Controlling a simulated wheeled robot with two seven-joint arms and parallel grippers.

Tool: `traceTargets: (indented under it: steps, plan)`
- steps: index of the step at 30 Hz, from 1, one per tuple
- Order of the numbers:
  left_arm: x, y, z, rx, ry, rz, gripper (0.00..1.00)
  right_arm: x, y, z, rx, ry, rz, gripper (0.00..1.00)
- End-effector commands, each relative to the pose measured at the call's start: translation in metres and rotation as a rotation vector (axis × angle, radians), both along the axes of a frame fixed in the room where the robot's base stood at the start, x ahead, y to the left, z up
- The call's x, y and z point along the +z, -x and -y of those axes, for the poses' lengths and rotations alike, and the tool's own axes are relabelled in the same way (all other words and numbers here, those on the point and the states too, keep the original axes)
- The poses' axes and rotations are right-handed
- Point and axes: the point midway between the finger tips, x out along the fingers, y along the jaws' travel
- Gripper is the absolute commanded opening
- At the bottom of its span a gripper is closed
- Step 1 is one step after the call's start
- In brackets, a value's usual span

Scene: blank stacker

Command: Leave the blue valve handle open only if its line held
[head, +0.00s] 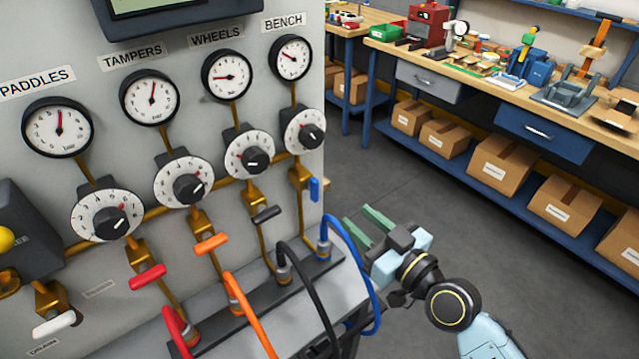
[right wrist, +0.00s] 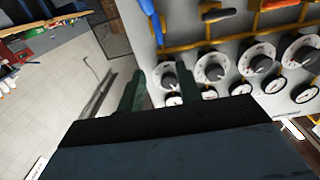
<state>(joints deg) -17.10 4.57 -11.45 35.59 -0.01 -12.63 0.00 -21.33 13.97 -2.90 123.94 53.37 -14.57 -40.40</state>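The blue valve handle (head: 314,189) hangs roughly upright, in line with its pipe, on the brass valve under the BENCH dial at the panel's right edge. The BENCH gauge (head: 290,58) above it has its needle pointing to the upper left. A blue hose (head: 372,290) loops from a fitting below. My right gripper (head: 358,215) is open and empty, to the right of and below the handle, apart from it. In the right wrist view its green fingers (right wrist: 172,84) stand apart before the panel, which appears upside down. My left gripper is out of view.
The WHEELS gauge (head: 227,76) needle points left; the TAMPERS gauge (head: 150,98) and PADDLES gauge (head: 57,128) needles point up. Black (head: 267,215), orange (head: 211,243) and red (head: 147,277) handles sit left of the blue one. A workbench (head: 470,70) stands behind, across open floor.

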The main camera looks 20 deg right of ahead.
Motion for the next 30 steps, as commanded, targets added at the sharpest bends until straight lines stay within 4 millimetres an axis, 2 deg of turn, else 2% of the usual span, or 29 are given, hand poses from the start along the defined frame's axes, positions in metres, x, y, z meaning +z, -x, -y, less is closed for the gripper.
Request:
traceTargets:
  steps: [18, 24, 30]
  plan:
    - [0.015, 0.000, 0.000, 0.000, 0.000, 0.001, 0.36, 0.001, -0.104, -0.039, 0.001, -0.004, -0.001, 0.35]
    - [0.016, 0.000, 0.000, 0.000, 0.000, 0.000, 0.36, 0.000, -0.118, -0.044, 0.002, -0.002, -0.003, 0.35]
    - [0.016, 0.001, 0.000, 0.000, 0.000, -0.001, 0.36, 0.000, -0.120, -0.045, 0.002, 0.000, -0.002, 0.35]
